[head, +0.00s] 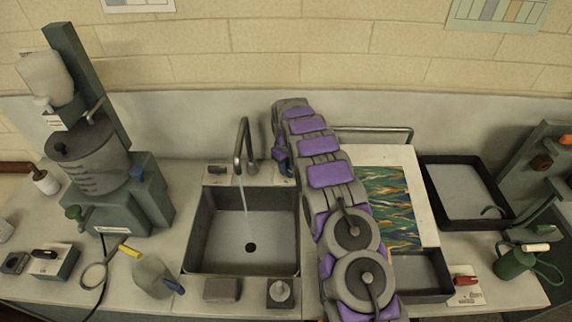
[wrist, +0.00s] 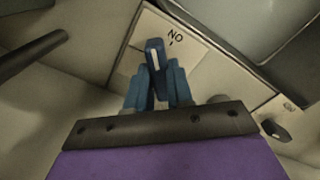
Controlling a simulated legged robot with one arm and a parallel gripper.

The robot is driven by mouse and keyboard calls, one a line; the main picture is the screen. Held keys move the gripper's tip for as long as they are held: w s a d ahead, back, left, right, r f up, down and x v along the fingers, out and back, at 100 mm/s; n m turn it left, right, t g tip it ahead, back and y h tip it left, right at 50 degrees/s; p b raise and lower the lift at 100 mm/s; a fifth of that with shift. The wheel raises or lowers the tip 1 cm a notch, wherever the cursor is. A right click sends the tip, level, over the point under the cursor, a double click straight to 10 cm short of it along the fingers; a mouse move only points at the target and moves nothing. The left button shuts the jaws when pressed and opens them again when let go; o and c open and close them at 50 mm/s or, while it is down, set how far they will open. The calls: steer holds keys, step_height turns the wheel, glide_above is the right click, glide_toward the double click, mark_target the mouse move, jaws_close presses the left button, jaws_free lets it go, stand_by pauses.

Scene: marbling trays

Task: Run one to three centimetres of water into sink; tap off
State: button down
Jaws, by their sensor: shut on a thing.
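The sink (head: 191,240) is a dark rectangular basin with a grey floor. A thin stream of water (head: 246,205) falls into it from the curved grey tap spout (head: 239,150). A dark round spot (head: 251,247), drain or plug, shows on the floor; I cannot tell the water depth. My gripper (wrist: 157,75) has its blue fingers shut on a dark blue tap lever (wrist: 154,52) with a white line, beside an "NO" or upside-down "ON" mark (wrist: 175,36). In the head view my gripper (head: 284,165) is at the sink's back right corner, partly hidden by my arm.
A marbled sheet (head: 385,205) and a black tray (head: 466,224) lie right of my arm. A green dispenser machine (head: 130,200) stands left.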

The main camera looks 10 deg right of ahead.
steer(key=shift+w+a+r+m, duration=0.1)
steer(key=shift+w+r+m, duration=0.1)
steer(key=shift+m, duration=0.3)
steer(key=c, duration=1.2)
jaws_free()
steer(key=shift+f, duration=0.15)
steer(key=shift+o, duration=1)
step_height(320, 180, up, 17)
steer(key=p, duration=0.2)
